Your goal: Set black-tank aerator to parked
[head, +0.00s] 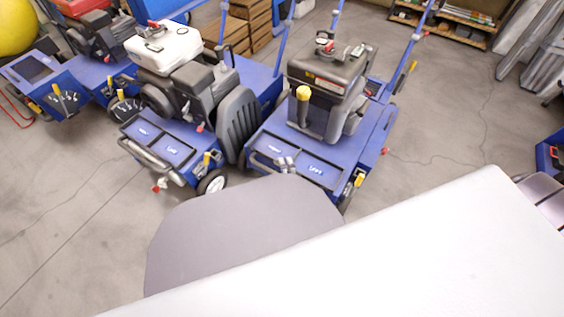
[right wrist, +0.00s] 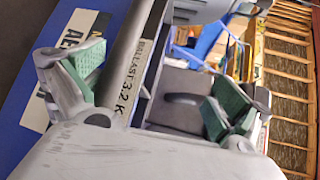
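The black-tank aerator (head: 322,75) stands right of centre in the head view, a blue machine with a dark tank on top. My left gripper is not in view.
A white-tank aerator (head: 165,48) stands close on the left, and another blue machine (head: 60,85) is farther left. Shelves (head: 455,22) and leaning grey panels (head: 530,45) are at the back right. Floor (head: 440,120) right of the black-tank aerator is clear. My own pale parts cover the lower view.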

